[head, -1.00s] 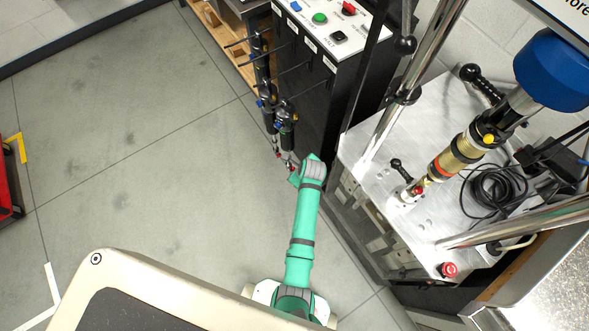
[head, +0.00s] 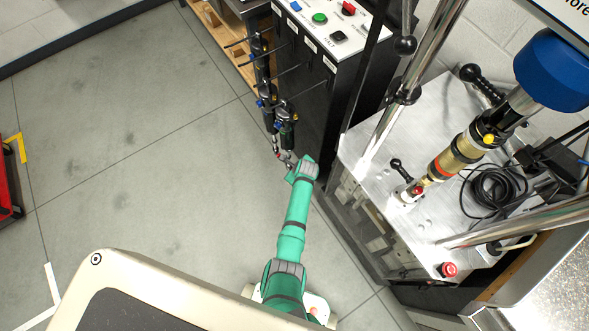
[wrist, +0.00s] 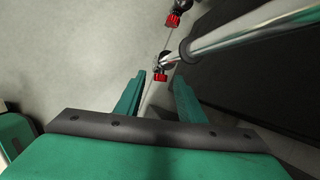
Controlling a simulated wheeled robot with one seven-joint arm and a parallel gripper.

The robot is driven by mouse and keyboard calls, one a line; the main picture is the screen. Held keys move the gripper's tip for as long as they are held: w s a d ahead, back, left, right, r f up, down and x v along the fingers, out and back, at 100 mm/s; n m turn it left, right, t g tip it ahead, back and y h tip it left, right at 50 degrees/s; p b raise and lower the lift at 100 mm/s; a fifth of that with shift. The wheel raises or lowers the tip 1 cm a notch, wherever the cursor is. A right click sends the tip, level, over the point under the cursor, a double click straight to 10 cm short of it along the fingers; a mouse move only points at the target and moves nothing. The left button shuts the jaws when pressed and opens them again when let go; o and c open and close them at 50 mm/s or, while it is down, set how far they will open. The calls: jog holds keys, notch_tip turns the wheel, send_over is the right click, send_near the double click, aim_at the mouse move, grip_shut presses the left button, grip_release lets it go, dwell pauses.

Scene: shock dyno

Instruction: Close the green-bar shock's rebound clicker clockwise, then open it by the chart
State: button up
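Black shocks hang in a row on the side of the black cabinet; the nearest shock (head: 286,118) has a blue fitting and a silver shaft pointing down. Another shock (head: 265,93) hangs just behind it. No green bar can be made out on either. In the wrist view a silver shaft ends in a red ridged knob (wrist: 160,77), and a second red knob (wrist: 173,20) shows farther off. My gripper (wrist: 160,86) is open, its two green fingers apart on either side of the nearer knob's line, with no visible contact. In the head view the fingertips are small beside the shaft ends.
The black cabinet (head: 313,85) stands close to the right of the hanging shocks. The dyno's metal plate (head: 385,180) holds a mounted gold-bodied shock (head: 462,150), a red button (head: 449,269) and coiled black cable.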

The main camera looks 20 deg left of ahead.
grip_shut()
jog(key=shift+s+a+f+n+t+h, duration=0.15)
jog(key=shift+s+t+h, duration=0.1)
jog(key=shift+t, duration=0.45)
jog(key=shift+s+d+n+t+h, duration=0.15)
jog(key=shift+t+h, duration=0.1)
jog(key=shift+t, duration=0.45)
jog(key=shift+a, duration=0.1)
grip_release()
jog(key=shift+w, duration=0.1)
